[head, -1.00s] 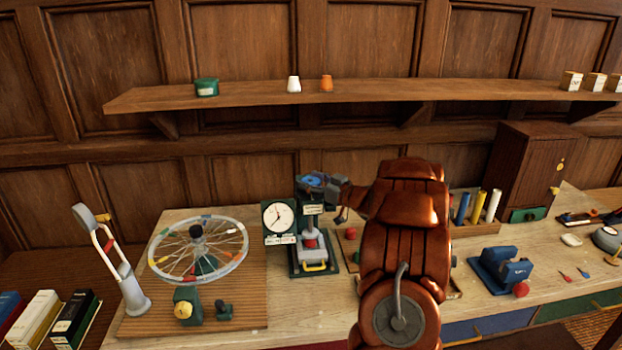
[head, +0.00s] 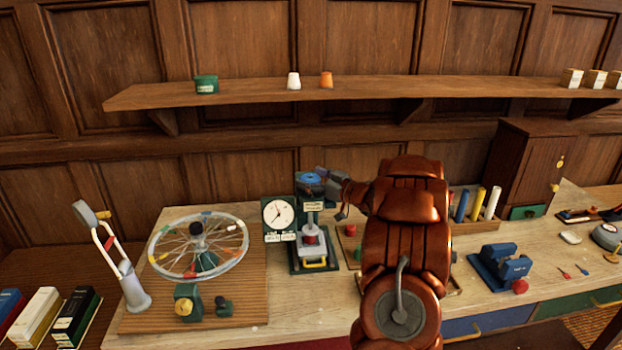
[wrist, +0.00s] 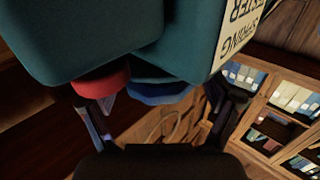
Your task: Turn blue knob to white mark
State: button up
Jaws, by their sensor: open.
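The blue knob (head: 311,178) sits on top of a dark green spring tester, which has a white dial (head: 278,213) on its left. My gripper (head: 322,176) is at the knob's right side, level with it, its fingers partly hard to make out. In the wrist view the tester's dark teal body and its upside-down label (wrist: 240,35) fill the top. The blue knob (wrist: 160,94) shows as a rim below the body, between my two spread fingers. A red part (wrist: 101,80) is by the left finger. I cannot make out a white mark.
A spoked wheel (head: 198,248) on a wooden board stands left of the tester, beside a lamp-like stand (head: 135,290). A blue hole punch (head: 503,268) is on the right of the bench. A shelf (head: 400,90) runs along the wall above.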

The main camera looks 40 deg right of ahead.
jog(key=shift+s, duration=0.15)
jog(key=s+d, duration=0.2)
jog(key=s, duration=0.9)
jog(key=shift+s, duration=0.35)
jog(key=shift+a, duration=0.1)
